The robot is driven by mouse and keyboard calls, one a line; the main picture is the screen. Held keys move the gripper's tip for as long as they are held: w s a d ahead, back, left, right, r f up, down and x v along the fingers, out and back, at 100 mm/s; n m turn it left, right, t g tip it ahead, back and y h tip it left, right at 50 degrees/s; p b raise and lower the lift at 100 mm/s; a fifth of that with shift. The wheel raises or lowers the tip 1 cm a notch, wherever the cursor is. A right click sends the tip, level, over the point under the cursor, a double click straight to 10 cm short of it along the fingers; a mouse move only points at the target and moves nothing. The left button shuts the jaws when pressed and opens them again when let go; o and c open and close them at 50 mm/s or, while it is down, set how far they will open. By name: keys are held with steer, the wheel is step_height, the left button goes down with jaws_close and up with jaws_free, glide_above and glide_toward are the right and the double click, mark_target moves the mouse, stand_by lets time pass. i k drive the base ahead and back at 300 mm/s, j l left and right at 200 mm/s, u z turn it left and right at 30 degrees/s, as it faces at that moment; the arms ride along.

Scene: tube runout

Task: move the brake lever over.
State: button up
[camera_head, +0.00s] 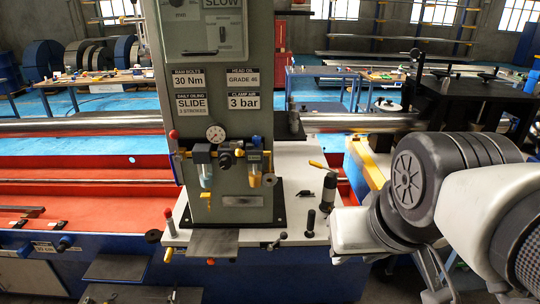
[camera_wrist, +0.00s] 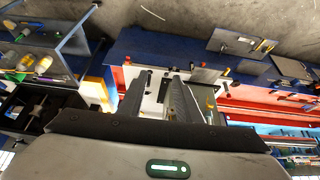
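No lever is labelled as the brake in legible text, so I cannot tell which one it is. In the head view, a red-knobbed lever (camera_head: 170,228) stands upright at the left front of the white machine deck. A yellow-handled lever (camera_head: 318,164) tilts above a black cylinder at the deck's right. A short black-knobbed lever (camera_head: 311,222) stands near the front right. My gripper (camera_wrist: 158,84) shows two dark fingers apart in the wrist view, with the pale deck visible between them. It appears empty and apart from the levers. In the head view, my arm hides most of the right side.
A grey-green column (camera_head: 232,110) with gauge and labels rises from the deck (camera_head: 293,165). A long metal bar (camera_head: 90,123) runs behind it over a red bed (camera_head: 90,185). Dark shelves (camera_head: 117,268) jut out in front. Workbenches (camera_head: 340,75) stand farther back.

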mark_target(284, 235)
steer(key=i+j, duration=0.15)
steer(key=j, duration=0.15)
steer(key=i+j, duration=0.1)
steer(key=j, duration=0.2)
steer(key=i+j, duration=0.15)
steer(key=j, duration=0.15)
steer(key=i+j, duration=0.15)
steer(key=j, duration=0.15)
steer(key=k+l+z, duration=0.1)
steer(key=k, duration=0.3)
steer(key=i+j, duration=0.15)
steer(key=i, duration=0.25)
